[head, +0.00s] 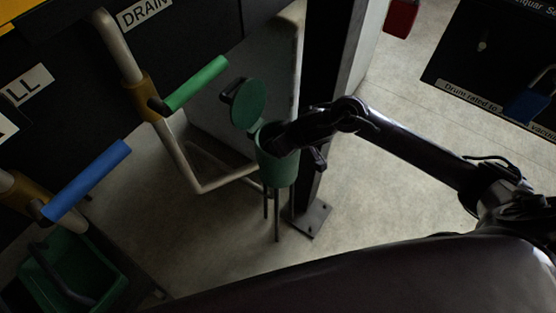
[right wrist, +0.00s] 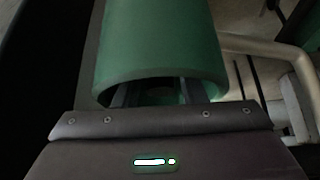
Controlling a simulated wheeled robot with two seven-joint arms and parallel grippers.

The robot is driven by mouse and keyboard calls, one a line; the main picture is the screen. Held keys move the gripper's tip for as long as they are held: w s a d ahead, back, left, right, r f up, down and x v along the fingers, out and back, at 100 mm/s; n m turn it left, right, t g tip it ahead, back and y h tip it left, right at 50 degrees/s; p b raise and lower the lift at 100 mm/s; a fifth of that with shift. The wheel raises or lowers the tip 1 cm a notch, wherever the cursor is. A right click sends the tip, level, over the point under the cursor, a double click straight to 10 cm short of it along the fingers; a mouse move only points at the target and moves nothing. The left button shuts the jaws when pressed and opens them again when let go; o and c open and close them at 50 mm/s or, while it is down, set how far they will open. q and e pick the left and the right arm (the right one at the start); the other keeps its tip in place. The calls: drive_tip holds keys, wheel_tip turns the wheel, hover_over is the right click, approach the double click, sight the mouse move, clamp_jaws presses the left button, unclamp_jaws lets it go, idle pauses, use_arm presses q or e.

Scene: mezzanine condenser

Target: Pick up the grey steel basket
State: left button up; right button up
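I cannot make out the grey steel basket in either view. A green pot (head: 277,171) on thin legs stands beside a dark post, with a round green lid (head: 249,104) swung up at its back left. My right gripper (head: 280,138) reaches down into the pot's mouth, hiding most of the inside. In the right wrist view the pot's green wall (right wrist: 160,45) fills the top. The right gripper's two grey fingers (right wrist: 158,94) stand apart there and enter the opening. Their tips are hidden, and only green shows between them. My left gripper is in neither view.
A dark post (head: 330,70) with a bolted foot rises right behind the pot. Bent pipes carry a green handle (head: 196,83) and a blue handle (head: 86,180) at left. A green bin (head: 75,280) sits at lower left. Bare floor (head: 390,190) lies to the right.

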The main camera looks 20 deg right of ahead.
drive_tip(key=shift+x, duration=0.95)
drive_tip(key=shift+r, duration=0.1)
drive_tip(key=shift+c, duration=0.4)
clamp_jaws()
drive_tip(key=shift+r, duration=0.15)
